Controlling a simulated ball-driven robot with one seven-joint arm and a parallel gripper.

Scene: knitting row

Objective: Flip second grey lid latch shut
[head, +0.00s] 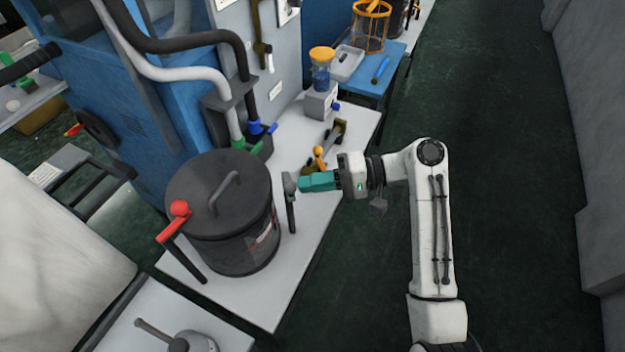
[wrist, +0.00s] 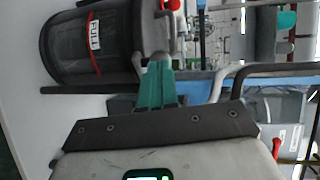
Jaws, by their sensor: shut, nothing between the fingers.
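A dark round pot (head: 232,240) with a black lid (head: 190,185) and a bar handle stands on the white bench. A grey latch (head: 291,205) with a rounded grey head stands upright at the pot's right side. My gripper (head: 302,182) has teal fingers, shut and empty, pointing left with their tips at the latch's head; touching or just short of it, I cannot tell. In the wrist view the pot (wrist: 70,48) lies sideways with a FULL label, and the grey latch (wrist: 163,40) is just beyond my fingertips (wrist: 157,66). A red-knobbed latch (head: 174,228) is on the pot's left side.
Blue and green valves (head: 258,128) on hoses sit behind the pot. An orange-knobbed fitting (head: 319,155) and a small stand with a blue jar (head: 321,75) are farther along the bench (head: 345,140). The dark green floor (head: 490,130) at right is open.

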